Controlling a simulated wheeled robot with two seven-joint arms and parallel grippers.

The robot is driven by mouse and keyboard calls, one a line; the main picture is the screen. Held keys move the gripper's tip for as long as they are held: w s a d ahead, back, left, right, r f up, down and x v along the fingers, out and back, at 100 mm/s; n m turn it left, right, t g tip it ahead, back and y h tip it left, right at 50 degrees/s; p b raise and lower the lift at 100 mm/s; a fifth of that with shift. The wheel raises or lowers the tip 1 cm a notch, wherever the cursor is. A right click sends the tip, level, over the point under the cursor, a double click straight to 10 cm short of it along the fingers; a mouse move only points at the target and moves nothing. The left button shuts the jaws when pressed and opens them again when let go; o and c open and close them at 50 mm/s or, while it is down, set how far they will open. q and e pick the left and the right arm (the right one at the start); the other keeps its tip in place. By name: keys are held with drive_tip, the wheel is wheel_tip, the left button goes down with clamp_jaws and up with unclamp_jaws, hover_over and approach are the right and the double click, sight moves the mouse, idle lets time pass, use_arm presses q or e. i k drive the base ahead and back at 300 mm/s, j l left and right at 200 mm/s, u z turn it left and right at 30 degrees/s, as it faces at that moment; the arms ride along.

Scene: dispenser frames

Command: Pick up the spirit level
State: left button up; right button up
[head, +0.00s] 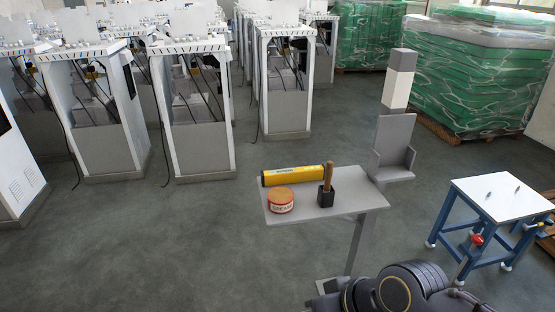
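A long yellow bar with a grey label and dark ends, which looks like the spirit level (293,176), lies along the back edge of a small grey table (345,200) in the head view. Neither of my grippers shows. Only dark rounded links of one of my arms show at the bottom right, below the table, and nothing touches the bar.
A blue-framed white-topped stand (500,198) is right.

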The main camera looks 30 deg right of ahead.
sight(310, 173)
drive_tip(key=i+z, duration=0.25)
drive_tip(key=i, duration=0.15)
drive_tip(key=i+j+z, duration=0.5)
drive_tip(key=i, duration=0.25)
drive_tip(key=i+j+z, duration=1.15)
drive_tip(key=k, duration=0.1)
